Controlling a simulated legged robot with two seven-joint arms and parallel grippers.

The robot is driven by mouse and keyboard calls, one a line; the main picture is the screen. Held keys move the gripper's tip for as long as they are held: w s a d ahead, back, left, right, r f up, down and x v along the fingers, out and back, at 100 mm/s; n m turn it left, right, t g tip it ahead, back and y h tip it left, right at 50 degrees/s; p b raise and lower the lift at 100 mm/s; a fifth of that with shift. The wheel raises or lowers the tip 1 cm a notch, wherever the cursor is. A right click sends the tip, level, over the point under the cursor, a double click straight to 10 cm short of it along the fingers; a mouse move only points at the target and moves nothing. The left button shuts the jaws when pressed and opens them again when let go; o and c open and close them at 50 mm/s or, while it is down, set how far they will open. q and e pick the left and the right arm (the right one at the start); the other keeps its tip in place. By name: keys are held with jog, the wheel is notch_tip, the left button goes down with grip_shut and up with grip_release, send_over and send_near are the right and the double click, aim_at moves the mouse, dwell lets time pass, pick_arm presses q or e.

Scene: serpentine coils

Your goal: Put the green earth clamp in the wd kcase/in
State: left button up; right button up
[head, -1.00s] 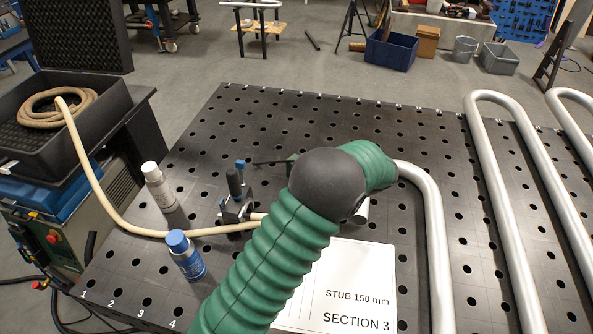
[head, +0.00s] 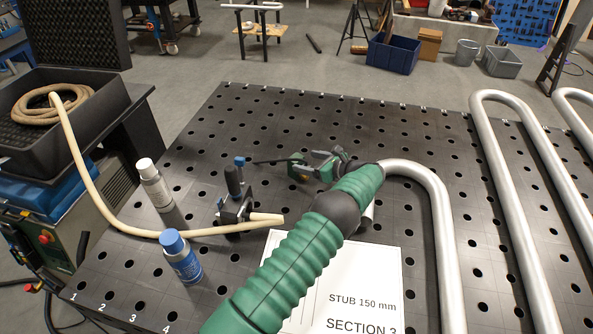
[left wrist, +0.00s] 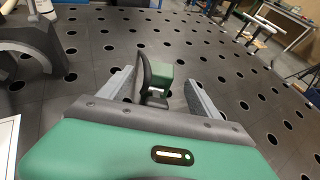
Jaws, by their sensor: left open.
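The green earth clamp (head: 299,170) lies on the black perforated table, just beyond the beige hose end and left of my left gripper (head: 322,164). A thin dark piece extends from it to the left. In the left wrist view the clamp (left wrist: 160,72) shows as a green block with a dark curved part, between and slightly beyond the grey fingers of my open left gripper (left wrist: 160,88). I cannot tell whether they touch it. The case (head: 112,112) is black and open at the far left, with a coiled beige hose (head: 50,104) inside. My right gripper is out of view.
A black holder (head: 236,198) grips the hose end. A white-grey bottle (head: 154,185) and a blue-capped bottle (head: 182,258) stand between the case and my arm. Bent silver pipe (head: 437,215) runs along the right. A white sheet (head: 350,287) lies near the front.

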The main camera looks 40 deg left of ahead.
aim_at(300, 159)
pick_arm(q)
jog(key=b+x, duration=0.2)
jog(key=x, duration=0.2)
jog(key=shift+f, duration=0.2)
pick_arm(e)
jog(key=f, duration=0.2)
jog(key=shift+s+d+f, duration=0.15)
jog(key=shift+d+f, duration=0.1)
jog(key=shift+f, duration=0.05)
pick_arm(q)
jog(key=shift+w+a, duration=0.15)
jog(key=shift+a, duration=0.15)
jog(key=c, duration=0.6)
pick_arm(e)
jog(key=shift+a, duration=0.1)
pick_arm(q)
grip_shut()
